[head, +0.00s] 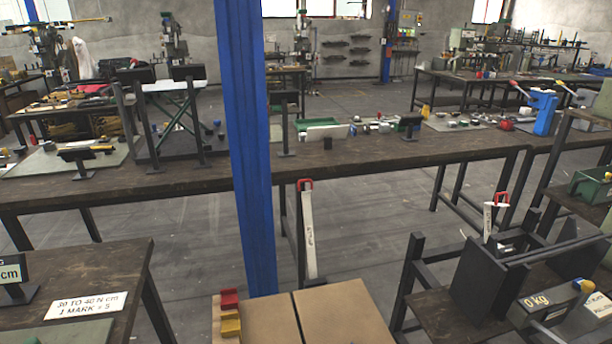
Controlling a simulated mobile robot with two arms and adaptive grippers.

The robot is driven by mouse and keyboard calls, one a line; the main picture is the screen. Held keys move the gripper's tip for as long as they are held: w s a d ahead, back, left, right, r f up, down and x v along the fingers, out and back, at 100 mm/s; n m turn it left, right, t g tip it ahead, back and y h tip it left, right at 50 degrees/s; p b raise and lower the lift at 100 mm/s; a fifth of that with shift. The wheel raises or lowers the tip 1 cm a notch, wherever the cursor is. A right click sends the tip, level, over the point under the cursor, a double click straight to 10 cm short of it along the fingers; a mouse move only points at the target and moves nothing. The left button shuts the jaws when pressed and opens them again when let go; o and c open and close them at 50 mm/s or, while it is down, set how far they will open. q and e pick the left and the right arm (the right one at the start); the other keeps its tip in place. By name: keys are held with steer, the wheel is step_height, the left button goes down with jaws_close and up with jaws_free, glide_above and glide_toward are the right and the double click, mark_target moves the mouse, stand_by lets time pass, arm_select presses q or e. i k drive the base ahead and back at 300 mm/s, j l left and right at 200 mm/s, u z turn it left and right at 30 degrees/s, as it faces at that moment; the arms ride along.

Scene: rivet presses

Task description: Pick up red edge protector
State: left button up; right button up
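A small red block-like piece (229,299), which looks like the red edge protector, sits at the back left corner of a cardboard box (262,322) at the bottom of the head view. Similar yellow pieces (231,326) are just in front of it along the box's left edge. I cannot tell whether the red piece touches the nearest yellow one. Neither of my grippers shows in the head view.
A blue post (244,150) rises right behind the box. A white upright strip with a red top (308,230) stands behind the box. A wooden table (75,285) is at left, and a dark press-like unit with a 0 kg label (536,299) at right. A long workbench (370,153) crosses behind.

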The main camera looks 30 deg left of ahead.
mark_target(230, 297)
steer(key=k+u, duration=0.1)
steer(key=u, duration=1.3)
